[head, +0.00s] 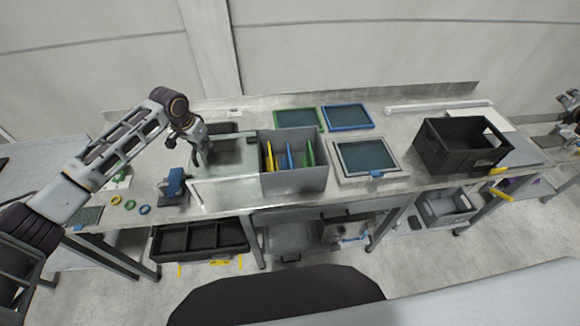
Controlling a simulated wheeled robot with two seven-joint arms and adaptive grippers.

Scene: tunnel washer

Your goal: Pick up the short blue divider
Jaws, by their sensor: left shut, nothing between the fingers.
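A grey open box (296,181) stands in the middle of the metal bench. Thin upright dividers show inside it: a blue one (290,157) in the middle, yellow (269,157) to its left and green (309,153) to its right. I cannot tell their lengths, and the box's front wall hides their lower parts. My left gripper (201,154) is shut and empty, pointing down over the grey, glossy washer part (222,190) left of the box. It is apart from the blue divider.
A small blue-topped fixture (174,184) and coloured rings (130,204) lie at the left. Framed screens, green (297,118), blue (347,117) and grey (367,157), lie right of and behind the box. A black crate (460,146) stands further right.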

